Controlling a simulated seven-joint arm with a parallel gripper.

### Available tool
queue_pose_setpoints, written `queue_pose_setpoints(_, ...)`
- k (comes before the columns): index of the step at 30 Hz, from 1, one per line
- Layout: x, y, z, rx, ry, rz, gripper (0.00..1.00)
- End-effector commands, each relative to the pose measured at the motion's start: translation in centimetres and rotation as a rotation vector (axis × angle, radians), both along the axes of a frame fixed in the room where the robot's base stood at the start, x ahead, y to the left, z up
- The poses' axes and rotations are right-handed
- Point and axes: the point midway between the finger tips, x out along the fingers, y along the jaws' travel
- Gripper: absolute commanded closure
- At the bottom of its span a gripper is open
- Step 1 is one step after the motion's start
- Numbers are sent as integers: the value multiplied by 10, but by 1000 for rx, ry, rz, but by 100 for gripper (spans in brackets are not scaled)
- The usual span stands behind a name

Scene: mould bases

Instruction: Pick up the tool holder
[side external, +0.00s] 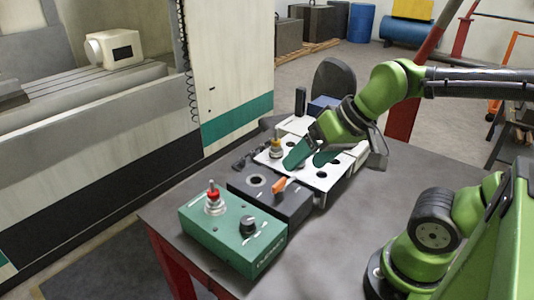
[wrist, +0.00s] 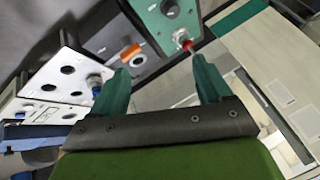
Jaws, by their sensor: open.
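A tool holder with a yellow band and grey top (side external: 276,148) stands upright in a white plate with holes (side external: 322,181). In the wrist view a grey holder top (wrist: 94,80) shows at that plate's edge, left of the fingers. A second upright metal piece with a red top (side external: 213,195) stands on a green box (side external: 262,258); its red tip (wrist: 187,45) shows between and beyond the fingers in the wrist view. My gripper (side external: 311,155) is open and empty, with green fingers (wrist: 161,84) above the white plate, just right of the yellow-banded holder. I cannot tell the exact height gap.
A dark block with a round hole and orange lever (side external: 279,185) sits between the plate and the green box. The box also carries a black knob (side external: 248,225). A blue box (side external: 322,105) is behind the plate. The grey table (side external: 400,180) is bare at right. A machine stands left.

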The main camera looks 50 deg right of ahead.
Motion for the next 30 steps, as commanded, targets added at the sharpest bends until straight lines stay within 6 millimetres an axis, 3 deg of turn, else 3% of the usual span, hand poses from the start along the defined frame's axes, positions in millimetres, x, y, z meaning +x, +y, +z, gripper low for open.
queue_pose_setpoints(5,38,14,0,-17,117,54,22)
queue_pose_setpoints(10,90,33,2,-30,276,38,22)
queue_pose_setpoints(19,177,69,-11,-83,533,-164,22)
queue_pose_setpoints(24,199,75,-1,-82,587,-329,22)
queue_pose_setpoints(27,197,73,11,-64,598,-404,22)
queue_pose_setpoints(30,194,73,2,-58,620,-432,22)
